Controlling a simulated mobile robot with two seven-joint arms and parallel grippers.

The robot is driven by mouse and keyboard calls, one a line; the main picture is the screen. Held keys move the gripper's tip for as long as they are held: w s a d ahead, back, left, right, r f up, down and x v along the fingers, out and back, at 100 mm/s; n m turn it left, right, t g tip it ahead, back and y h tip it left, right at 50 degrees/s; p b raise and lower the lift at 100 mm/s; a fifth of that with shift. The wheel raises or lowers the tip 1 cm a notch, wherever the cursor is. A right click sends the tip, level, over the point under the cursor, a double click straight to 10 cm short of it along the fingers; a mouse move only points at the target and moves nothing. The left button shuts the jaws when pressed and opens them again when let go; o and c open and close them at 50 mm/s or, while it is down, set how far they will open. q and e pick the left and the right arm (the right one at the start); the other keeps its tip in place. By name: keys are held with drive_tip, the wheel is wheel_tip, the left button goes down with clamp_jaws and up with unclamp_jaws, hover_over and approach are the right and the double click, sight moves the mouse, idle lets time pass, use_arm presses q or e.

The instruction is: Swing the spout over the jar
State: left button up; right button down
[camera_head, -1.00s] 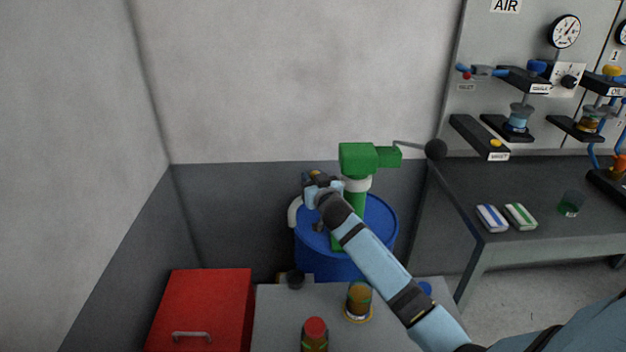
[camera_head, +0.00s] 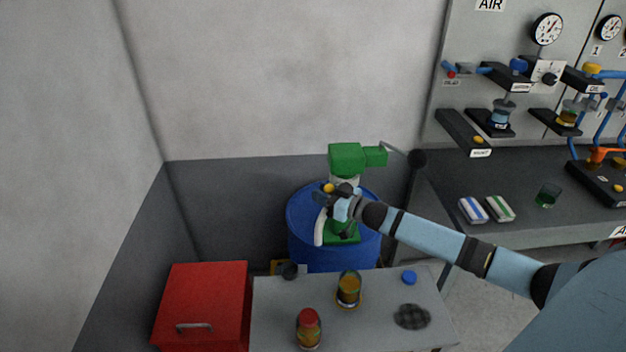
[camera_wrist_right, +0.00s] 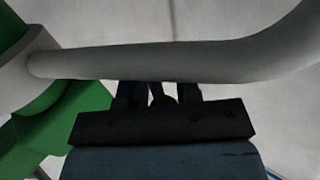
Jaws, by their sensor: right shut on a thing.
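The green pump (camera_head: 346,158) stands upright on the blue drum (camera_head: 300,240). Its pale curved spout (camera_head: 320,230) points toward me and droops in front of the drum top; its tip is to the left of the jar and behind it. The open-looking jar (camera_head: 349,288) with amber contents stands on a yellow ring on the grey table. My right gripper (camera_head: 328,199) is shut on the spout. In the right wrist view, the spout (camera_wrist_right: 170,62) crosses in front of the fingers, which it partly hides. My left gripper is not in view.
A red-capped jar (camera_head: 308,328) stands nearer me on the table (camera_head: 380,325). A red cabinet (camera_head: 205,295) is at left, a dark bench (camera_head: 520,180) at right.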

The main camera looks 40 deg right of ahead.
drive_tip(key=s+d+n+g+y+b, duration=0.2)
drive_tip(key=s+d+n+g+y, duration=0.2)
drive_tip(key=y, duration=0.3)
drive_tip(key=shift+s+n+g, duration=0.5)
drive_tip(key=shift+s+n, duration=0.05)
drive_tip(key=shift+n, duration=0.25)
drive_tip(key=shift+r, duration=0.1)
drive_tip(key=shift+d, duration=0.1)
drive_tip(key=c, duration=0.8)
unclamp_jaws()
drive_tip(key=shift+s, duration=0.1)
drive_tip(key=shift+c, duration=0.2)
drive_tip(key=b+v, duration=0.1)
drive_tip(key=v, duration=1.2)
drive_tip(key=shift+s+d, duration=0.25)
drive_tip(key=shift+d, duration=0.1)
